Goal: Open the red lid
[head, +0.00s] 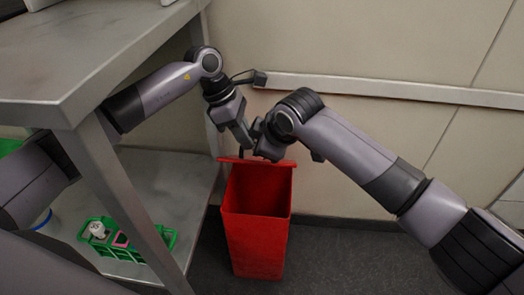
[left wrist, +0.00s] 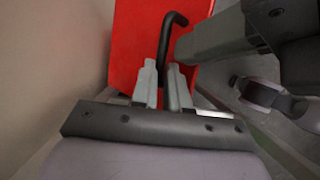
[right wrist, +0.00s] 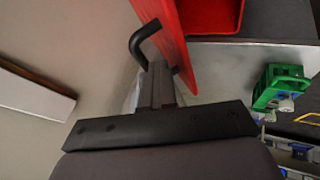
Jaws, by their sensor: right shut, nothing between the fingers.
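The red bin (head: 257,235) stands on the floor with its top open and its inside showing. Its red lid (head: 285,163) is raised at the bin's far rim, seen almost edge-on; the left wrist view shows its broad face (left wrist: 135,45). A bent black handle (left wrist: 172,30) sticks out from the lid, also in the right wrist view (right wrist: 143,40). My left gripper (left wrist: 163,68) has its fingers on both sides of the handle, closed against it as far as I see. My right gripper (right wrist: 160,72) is shut and empty, close beside the handle and lid.
A grey metal table (head: 75,55) with a lower shelf (head: 140,180) stands left of the bin. A green rack (head: 160,240) sits on that shelf. The wall with a metal rail (head: 400,91) is close behind. My two grippers are very close together above the bin.

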